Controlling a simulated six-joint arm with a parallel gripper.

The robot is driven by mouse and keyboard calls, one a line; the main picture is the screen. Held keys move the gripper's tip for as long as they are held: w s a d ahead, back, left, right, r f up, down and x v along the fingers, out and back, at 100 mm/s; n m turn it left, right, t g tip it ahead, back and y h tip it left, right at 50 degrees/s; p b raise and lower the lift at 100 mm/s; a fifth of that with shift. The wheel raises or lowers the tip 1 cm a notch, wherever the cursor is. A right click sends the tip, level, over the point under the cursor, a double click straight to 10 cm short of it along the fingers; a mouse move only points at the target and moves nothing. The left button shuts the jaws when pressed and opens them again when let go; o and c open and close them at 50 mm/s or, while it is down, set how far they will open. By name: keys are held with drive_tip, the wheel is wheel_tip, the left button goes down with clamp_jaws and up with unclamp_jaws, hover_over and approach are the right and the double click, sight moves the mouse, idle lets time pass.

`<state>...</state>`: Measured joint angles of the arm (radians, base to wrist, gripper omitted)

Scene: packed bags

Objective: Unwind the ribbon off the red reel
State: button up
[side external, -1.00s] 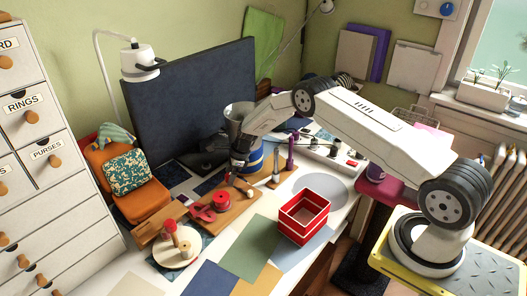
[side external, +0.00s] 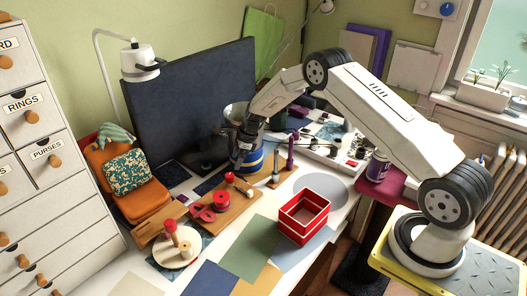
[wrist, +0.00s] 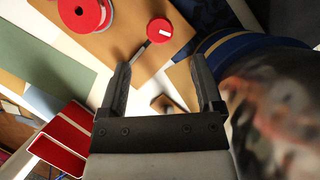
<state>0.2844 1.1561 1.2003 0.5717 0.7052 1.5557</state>
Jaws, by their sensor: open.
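A red reel (side external: 222,199) stands on a wooden board (side external: 241,201) in the side view. A red looped piece (side external: 204,213) lies beside it; I cannot tell whether this is the ribbon. The reel also shows at the top left of the wrist view (wrist: 85,12). My gripper (side external: 240,164) is behind the board, beside the blue-banded container, apart from the reel. In the wrist view its two fingers (wrist: 160,66) are spread with nothing held between them. A red-headed piece with a dark stem (wrist: 159,31) lies ahead of the fingertips.
The blue-banded container (side external: 252,160) stands close to my gripper; its blue rim fills the right of the wrist view. A red open box (side external: 304,215) stands to the right on the table. A round pale stand with red pegs (side external: 178,250) is at the front left.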

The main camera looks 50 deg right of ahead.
drive_tip(key=shift+s+d+r, duration=0.1)
drive_tip(key=shift+r, duration=0.25)
drive_tip(key=s+a+r+n+h, duration=0.1)
drive_tip(key=s+a+r+n, duration=0.2)
drive_tip(key=s+r+n, duration=0.35)
drive_tip(key=s+a+r+n+h, duration=0.1)
drive_tip(key=s+a+r+n, duration=0.25)
drive_tip(key=s+n, duration=0.45)
drive_tip(key=s+a+r+n+h, duration=0.1)
drive_tip(key=s+a+r+n, duration=0.2)
drive_tip(key=s+r+n, duration=0.45)
drive_tip(key=m+t+y, duration=0.1)
drive_tip(key=m, duration=2.6)
approach(230, 175)
drive_tip(key=shift+x, duration=0.8)
drive_tip(key=shift+d+f+y, duration=0.15)
drive_tip(key=shift+y, duration=0.15)
drive_tip(key=shift+x, duration=3.75)
